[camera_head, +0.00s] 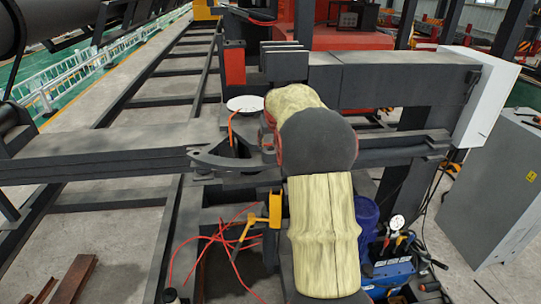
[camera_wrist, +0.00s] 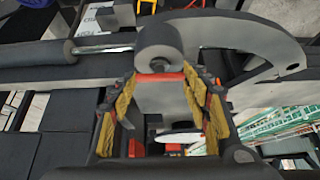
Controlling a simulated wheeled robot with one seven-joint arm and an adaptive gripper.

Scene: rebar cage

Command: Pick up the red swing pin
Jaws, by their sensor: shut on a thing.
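The red swing pin (camera_wrist: 160,78) shows as a short red band between my fingertips in the wrist view, just below a grey round roller (camera_wrist: 158,42). My gripper (camera_wrist: 160,82) has yellow-padded fingers with orange edges, one on each side of the red part. The fingers are closed on it, with a gap between them further back. Most of the pin is hidden by the roller and fingers. In the head view my yellow-sleeved arm reaches over the dark steel frame and hides the gripper and the pin.
A curved grey hook-shaped plate (camera_wrist: 240,38) and a shiny rod (camera_wrist: 105,48) lie beside the roller. A white disc (camera_head: 245,103) sits left of my arm. A thick dark beam (camera_head: 395,82) runs to the right, with a white box (camera_head: 485,100) at its end. Red hoses (camera_head: 215,240) lie below.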

